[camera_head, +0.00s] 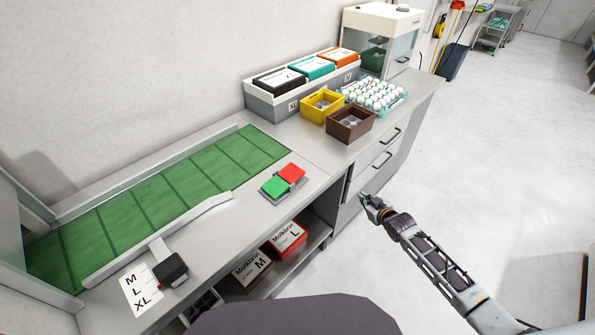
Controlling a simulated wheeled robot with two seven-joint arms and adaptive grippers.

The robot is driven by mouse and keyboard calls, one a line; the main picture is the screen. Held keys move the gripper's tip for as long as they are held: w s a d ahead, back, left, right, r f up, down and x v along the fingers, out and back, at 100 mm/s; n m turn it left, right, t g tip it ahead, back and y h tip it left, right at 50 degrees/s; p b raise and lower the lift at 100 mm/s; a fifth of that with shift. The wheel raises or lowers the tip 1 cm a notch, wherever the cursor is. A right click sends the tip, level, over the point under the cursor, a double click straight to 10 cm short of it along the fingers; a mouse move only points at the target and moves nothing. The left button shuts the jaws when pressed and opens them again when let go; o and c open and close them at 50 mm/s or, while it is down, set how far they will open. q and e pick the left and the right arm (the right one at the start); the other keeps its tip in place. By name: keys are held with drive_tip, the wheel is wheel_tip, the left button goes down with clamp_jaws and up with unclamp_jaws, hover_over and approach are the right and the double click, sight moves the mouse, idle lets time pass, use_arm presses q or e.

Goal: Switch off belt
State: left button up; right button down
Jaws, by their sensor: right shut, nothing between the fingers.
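The green conveyor belt (146,201) runs along the wall on the left of the counter and looks empty. A switch box with a red button (291,173) and a green button (274,187) sits on the counter by the belt's far end. My right gripper (369,203) is shut and empty, in front of the counter's drawers and to the right of the buttons, apart from them. My left gripper is out of view.
A yellow box (320,105), a brown box (350,124) and a tray of white eggs (375,93) stand farther back on the counter. A black device (171,270) and a size card (140,289) lie near the front left. Open floor is at right.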

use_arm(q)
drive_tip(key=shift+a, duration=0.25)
use_arm(e)
drive_tip(key=s+a+r+n+y, duration=0.2)
drive_tip(key=a+r+y, duration=0.1)
drive_tip(key=a+r, duration=0.7)
drive_tip(key=s+a+r+n+y, duration=0.2)
drive_tip(key=s+a+r+y, duration=0.1)
drive_tip(key=a+r, duration=0.7)
wheel_tip(320, 180, up, 3)
drive_tip(key=shift+s+a+r+y, duration=0.1)
drive_tip(key=shift+s+a+y, duration=0.1)
drive_tip(key=shift+s+y, duration=0.3)
drive_tip(key=shift+w, duration=0.15)
drive_tip(key=shift+w, duration=0.1)
